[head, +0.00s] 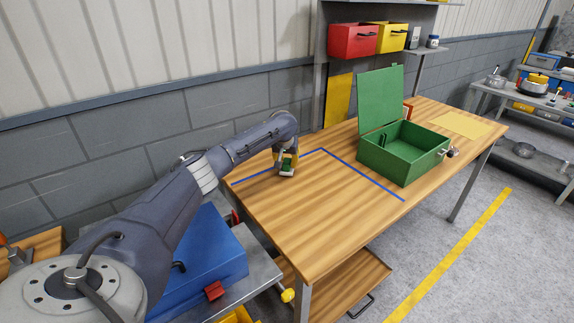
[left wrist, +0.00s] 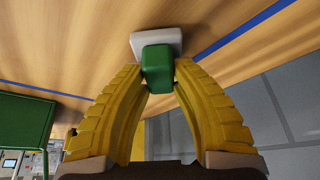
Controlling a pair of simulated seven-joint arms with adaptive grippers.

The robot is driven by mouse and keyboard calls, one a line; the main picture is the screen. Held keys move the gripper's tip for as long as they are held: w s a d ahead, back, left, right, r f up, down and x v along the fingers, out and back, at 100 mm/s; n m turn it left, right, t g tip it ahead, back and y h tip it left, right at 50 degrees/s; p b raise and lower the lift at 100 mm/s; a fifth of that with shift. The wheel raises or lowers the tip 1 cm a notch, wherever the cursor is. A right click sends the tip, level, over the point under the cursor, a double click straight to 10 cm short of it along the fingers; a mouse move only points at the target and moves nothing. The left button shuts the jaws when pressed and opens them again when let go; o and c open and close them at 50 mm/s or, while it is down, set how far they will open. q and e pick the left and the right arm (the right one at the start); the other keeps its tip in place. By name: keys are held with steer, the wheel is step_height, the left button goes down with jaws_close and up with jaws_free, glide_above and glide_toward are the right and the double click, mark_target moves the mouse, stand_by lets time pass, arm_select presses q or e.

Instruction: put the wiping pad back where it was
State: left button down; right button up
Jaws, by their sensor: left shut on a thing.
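My left gripper (head: 285,161) is shut on the wiping pad, over the left part of the wooden table. In the left wrist view the pad has a green block handle (left wrist: 157,66) and a pale white base (left wrist: 146,42). The two yellow fingers of the left gripper (left wrist: 157,76) close on the sides of the green handle. In the head view the pad's pale base (head: 286,173) is at or just above the table top; I cannot tell if it touches. My right gripper is not in view.
Blue tape lines (head: 362,177) run across the wooden table (head: 318,222). An open green box (head: 391,161) with a raised lid stands right of them, and a yellow sheet (head: 460,124) lies beyond. The front middle of the table is clear. A blue toolbox (head: 205,255) stands below left.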

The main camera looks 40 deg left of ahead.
arm_select(q)
steer(key=shift+f, duration=0.6)
steer(key=shift+f, duration=0.15)
steer(key=c, duration=1.2)
jaws_free()
steer(key=v, duration=1.2)
steer(key=shift+r, duration=0.2)
